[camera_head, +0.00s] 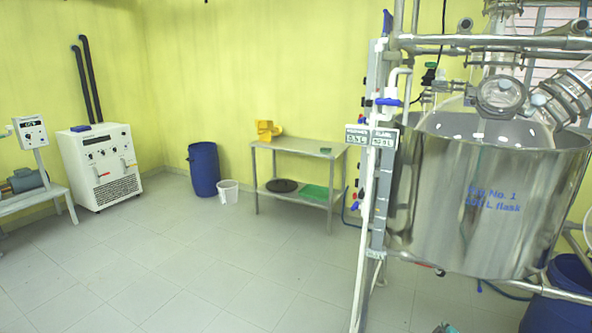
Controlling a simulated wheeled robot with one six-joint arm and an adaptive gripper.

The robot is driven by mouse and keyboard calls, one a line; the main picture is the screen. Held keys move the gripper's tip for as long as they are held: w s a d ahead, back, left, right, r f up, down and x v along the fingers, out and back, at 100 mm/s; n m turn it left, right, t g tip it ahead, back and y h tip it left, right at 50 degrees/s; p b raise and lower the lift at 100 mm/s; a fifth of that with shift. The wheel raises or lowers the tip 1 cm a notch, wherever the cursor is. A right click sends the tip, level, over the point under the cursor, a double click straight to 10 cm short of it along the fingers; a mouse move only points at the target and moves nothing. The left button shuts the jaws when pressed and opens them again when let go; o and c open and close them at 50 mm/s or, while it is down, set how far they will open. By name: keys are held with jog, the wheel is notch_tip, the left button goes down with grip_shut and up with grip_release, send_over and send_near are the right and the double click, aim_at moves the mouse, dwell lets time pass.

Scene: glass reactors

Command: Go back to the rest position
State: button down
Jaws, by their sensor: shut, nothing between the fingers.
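My gripper and arm do not show in the head view. The place in front of me is a room with yellow walls and a grey tiled floor (220,275). A large steel reactor vessel (480,225) with blue lettering stands close on the right, held in a metal pipe frame (379,220).
A metal table (300,146) with a yellow object (267,130) stands at the back wall. A blue barrel (203,170) and a white bucket (228,192) are left of it. A white machine (100,165) stands further left. The floor at centre left is clear.

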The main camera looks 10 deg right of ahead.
jog(key=s+a+f+m+t+y, duration=0.15)
jog(key=s+a+f, duration=0.35)
jog(key=s+a, duration=0.75)
jog(key=s+a+f+m+t+y, duration=0.15)
jog(key=s+a+f, duration=0.25)
jog(key=s+a, duration=0.85)
jog(key=s+a+r+y, duration=0.1)
jog(key=s+a+r, duration=0.15)
jog(key=s, duration=0.45)
jog(key=s+a+r+y, duration=0.1)
jog(key=s+a+r, duration=0.1)
jog(key=s+a, duration=0.3)
jog(key=s+a+r+m+t+y, duration=0.1)
jog(key=s+a+r+m+y, duration=0.1)
jog(key=s+r, duration=1)
jog(key=shift+s+r+m, duration=0.25)
jog(key=shift+s+m, duration=0.05)
jog(key=shift+s, duration=0.7)
jog(key=shift+a, duration=0.1)
